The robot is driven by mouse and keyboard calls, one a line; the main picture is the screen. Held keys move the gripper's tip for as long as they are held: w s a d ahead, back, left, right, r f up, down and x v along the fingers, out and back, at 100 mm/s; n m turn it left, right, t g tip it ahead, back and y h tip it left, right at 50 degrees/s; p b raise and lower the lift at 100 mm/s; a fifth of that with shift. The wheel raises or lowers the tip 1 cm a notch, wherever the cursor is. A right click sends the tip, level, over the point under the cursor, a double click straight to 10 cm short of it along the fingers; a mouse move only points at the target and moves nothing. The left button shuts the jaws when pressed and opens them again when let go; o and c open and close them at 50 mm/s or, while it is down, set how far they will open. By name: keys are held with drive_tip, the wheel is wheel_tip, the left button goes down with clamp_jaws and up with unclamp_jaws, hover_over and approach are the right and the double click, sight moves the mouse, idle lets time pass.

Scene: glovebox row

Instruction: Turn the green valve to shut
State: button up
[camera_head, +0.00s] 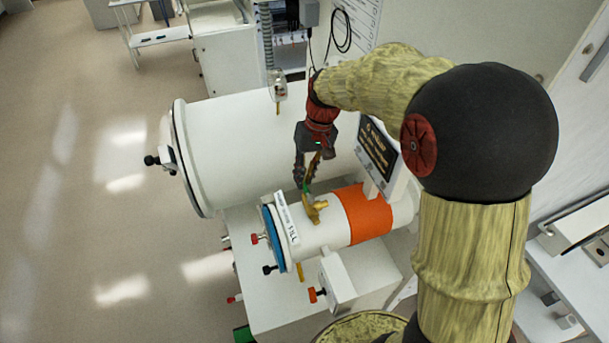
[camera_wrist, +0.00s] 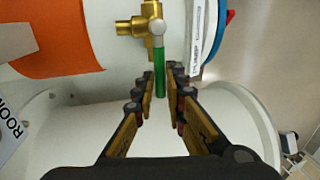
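The green valve handle (camera_wrist: 159,72) is a short green lever on a brass valve body (camera_wrist: 138,26). In the head view the brass body (camera_head: 315,210) sits on top of the small white cylinder (camera_head: 322,232), beside its orange band. My gripper (camera_wrist: 163,82) is open, with one finger on each side of the green handle's free end. A gap shows on the right side; whether the left finger touches the handle I cannot tell. In the head view my gripper (camera_head: 308,178) points down at the valve and largely hides the green handle.
The large white cylinder (camera_head: 250,140) lies behind the small one. A dark sign (camera_head: 377,150) stands right of my gripper. A blue ring (camera_head: 273,240) and red and black knobs are at the small cylinder's left end. The floor at left is clear.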

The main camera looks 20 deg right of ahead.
clamp_jaws()
drive_tip(key=shift+a, duration=0.1)
idle(0.6)
drive_tip(key=a+n, duration=0.1)
drive_tip(key=n, duration=0.2)
drive_tip(key=s+a+n+g+b, duration=0.1)
drive_tip(key=a+n, duration=0.1)
drive_tip(key=n, duration=0.1)
drive_tip(key=a+n, duration=0.1)
drive_tip(key=n, duration=0.2)
drive_tip(key=shift+s+a+g+h, duration=0.25)
drive_tip(key=shift+g+h, duration=0.05)
drive_tip(key=s+n, duration=0.1)
drive_tip(key=n, duration=0.1)
drive_tip(key=s+a+n, duration=0.1)
drive_tip(key=n, duration=0.1)
drive_tip(key=shift+a+n+h+b, duration=0.2)
drive_tip(key=shift+n+h+b, duration=0.1)
drive_tip(key=shift+h+b, duration=0.1)
drive_tip(key=shift+s+a+n+g+h, duration=0.2)
drive_tip(key=shift+s+n, duration=0.3)
drive_tip(key=shift+n, duration=0.55)
drive_tip(key=shift+s+a+n+g+h, duration=0.15)
drive_tip(key=shift+s+n, duration=0.35)
drive_tip(key=shift+n, duration=0.55)
drive_tip(key=shift+o, duration=2.4)
unclamp_jaws()
